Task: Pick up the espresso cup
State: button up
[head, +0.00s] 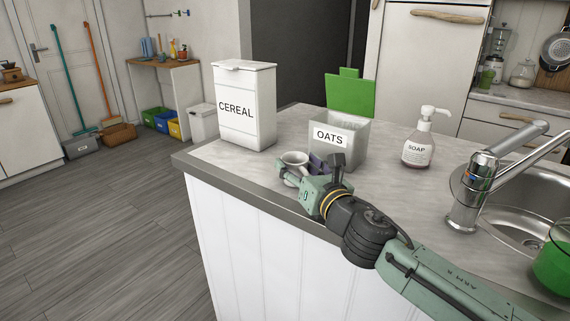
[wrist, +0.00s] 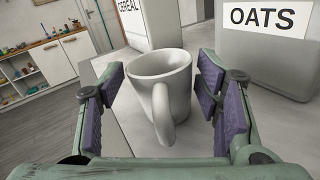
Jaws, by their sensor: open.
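The espresso cup (head: 295,161) is a small white cup standing upright on the grey counter top, near its front edge. It also shows large in the wrist view (wrist: 163,88), with its handle pointing toward my wrist camera. My gripper (wrist: 166,95) is open, with purple pads on both sides of the cup; gaps show between pads and cup. In the head view my gripper (head: 302,172) is at the cup and hides part of its lower right side.
A white cereal box (head: 245,125) stands behind the cup to the left. A grey oats container (head: 339,144) stands close behind to the right. A soap bottle (head: 418,147), a tap (head: 470,190) and a sink are farther right. The counter's front edge is close.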

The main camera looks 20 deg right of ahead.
jog(key=shift+w, duration=0.3)
jog(key=shift+s, duration=0.1)
jog(key=shift+c, duration=0.3)
jog(key=c, duration=1.1)
